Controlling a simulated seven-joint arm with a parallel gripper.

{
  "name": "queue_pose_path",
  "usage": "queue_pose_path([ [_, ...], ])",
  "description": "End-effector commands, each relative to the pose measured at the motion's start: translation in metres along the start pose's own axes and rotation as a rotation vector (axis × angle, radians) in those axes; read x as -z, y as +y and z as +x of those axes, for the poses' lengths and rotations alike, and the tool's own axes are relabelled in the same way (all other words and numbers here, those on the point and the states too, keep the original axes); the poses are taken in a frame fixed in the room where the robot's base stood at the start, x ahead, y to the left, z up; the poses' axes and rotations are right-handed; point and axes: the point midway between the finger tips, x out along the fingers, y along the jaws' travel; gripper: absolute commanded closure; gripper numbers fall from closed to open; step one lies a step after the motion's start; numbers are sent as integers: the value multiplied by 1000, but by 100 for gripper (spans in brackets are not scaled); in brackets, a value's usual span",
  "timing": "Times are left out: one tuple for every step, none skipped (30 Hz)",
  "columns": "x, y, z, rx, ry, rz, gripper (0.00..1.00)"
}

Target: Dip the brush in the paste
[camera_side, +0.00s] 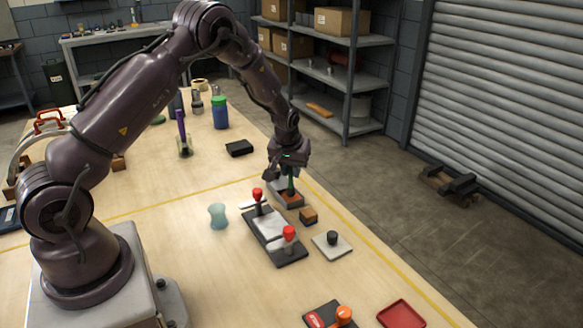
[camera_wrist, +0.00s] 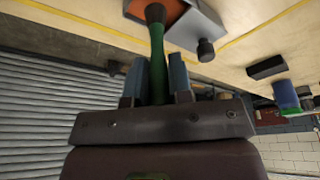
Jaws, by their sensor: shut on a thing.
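My gripper (camera_side: 288,168) is shut on the green handle of the brush (camera_side: 290,186), which points down. In the wrist view the green brush (camera_wrist: 157,50) stands between the two blue-grey fingers (camera_wrist: 160,80). Its dark lower end is over or in an open grey box with orange-brown paste (camera_side: 291,197). The paste also shows in the wrist view (camera_wrist: 175,10). The bristle tip is hidden, so I cannot tell how deep it is. A dark casing plate with pale inserts and two red-knobbed clamps (camera_side: 268,232) lies just in front of the box.
A small brown block (camera_side: 308,215) and a pale plate with a black knob (camera_side: 332,243) lie right of the casing. A pale green cup (camera_side: 218,216) stands left. A red tray (camera_side: 401,314) and an orange-knobbed item (camera_side: 343,316) are at the front. A black box (camera_side: 239,148) lies behind.

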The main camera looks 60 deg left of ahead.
Motion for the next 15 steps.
queue_pose_path([
  [0,0,1,0,0,0,100],
  [0,0,1,0,0,0,100],
  [0,0,2,0,0,0,100],
  [0,0,2,0,0,0,100],
  [-1,0,2,0,0,0,100],
  [-1,0,3,0,0,0,100],
  [-1,0,3,0,0,0,100],
  [-1,0,3,-1,0,0,100],
  [-1,0,4,0,0,0,100],
  [-1,0,4,-1,0,0,100],
  [-1,0,4,-1,0,0,100],
  [-1,0,5,-1,0,0,100],
  [-2,0,5,-1,0,0,100],
  [-2,0,6,-1,0,0,100],
  [-2,0,6,-1,0,0,100],
])
